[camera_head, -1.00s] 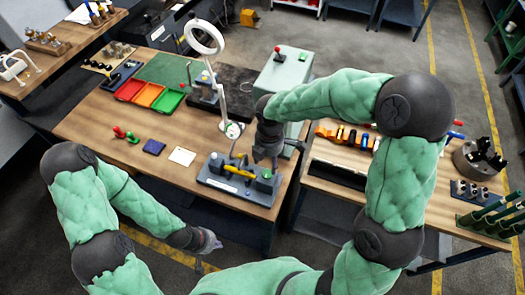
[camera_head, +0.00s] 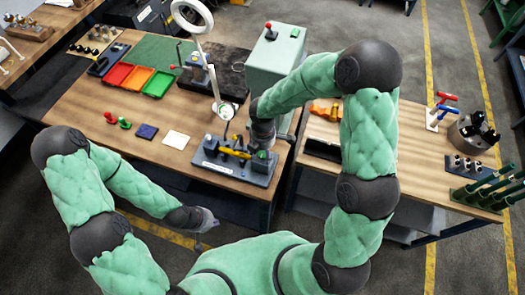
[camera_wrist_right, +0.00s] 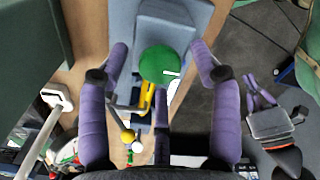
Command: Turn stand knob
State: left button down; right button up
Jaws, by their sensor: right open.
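The grey stand (camera_head: 222,169) sits near the front right corner of the wooden workbench, with a yellow bar across it. Its round green knob (camera_head: 262,155) is on the right end, and it also shows in the right wrist view (camera_wrist_right: 159,64). My right gripper (camera_head: 261,146) is right over the knob, partly hidden by its own wrist in the head view.
A ring lamp (camera_head: 192,14) stands behind the stand. A pale green box (camera_head: 276,62) with a red-topped lever is behind my right arm. Red, orange and green trays (camera_head: 138,79) are at the back left. A dark blue pad (camera_head: 147,131) and white card (camera_head: 176,140) lie left of the stand.

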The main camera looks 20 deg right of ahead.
jog(key=shift+f, duration=0.15)
jog(key=c, duration=1.1)
jog(key=shift+c, duration=0.2)
